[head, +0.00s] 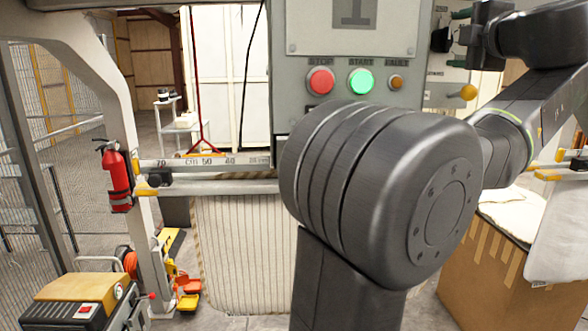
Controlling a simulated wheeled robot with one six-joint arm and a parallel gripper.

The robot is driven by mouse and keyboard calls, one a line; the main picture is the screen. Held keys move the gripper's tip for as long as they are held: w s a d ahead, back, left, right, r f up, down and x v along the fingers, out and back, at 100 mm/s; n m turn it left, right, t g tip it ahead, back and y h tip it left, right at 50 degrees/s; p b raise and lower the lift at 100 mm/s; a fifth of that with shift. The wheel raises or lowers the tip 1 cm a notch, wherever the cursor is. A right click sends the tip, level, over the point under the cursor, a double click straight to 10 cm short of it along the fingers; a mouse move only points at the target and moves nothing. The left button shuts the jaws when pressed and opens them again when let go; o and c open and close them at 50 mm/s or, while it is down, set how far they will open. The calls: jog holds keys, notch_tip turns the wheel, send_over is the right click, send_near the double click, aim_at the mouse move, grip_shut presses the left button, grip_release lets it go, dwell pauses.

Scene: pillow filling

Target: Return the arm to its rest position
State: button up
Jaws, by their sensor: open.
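My arm crosses the right half of the head view, with a large dark joint in front of the machine. It bends up to the top right corner. My gripper (478,36) is a small dark shape there, beside the right edge of the control panel. It is open, and I see nothing held in it. Its fingers are hard to make out at this size.
The control panel (434,62) has a red button (320,80), a green button (361,81) and an orange lamp. A ruled bar (215,162) runs below. A cardboard box (480,265) stands right, a fire extinguisher (117,178) left, a compressor-like unit (82,300) lower left.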

jog(key=shift+w+a, duration=0.1)
jog(key=shift+w, duration=0.6)
jog(key=shift+f+m, duration=0.1)
jog(key=shift+m, duration=0.4)
jog(key=shift+s+m, duration=0.2)
jog(key=shift+m, duration=0.6)
jog(key=m, duration=0.3)
jog(key=s+d+b, duration=0.1)
jog(key=s+b, duration=0.2)
jog(key=s, duration=1)
jog(key=shift+s, duration=0.25)
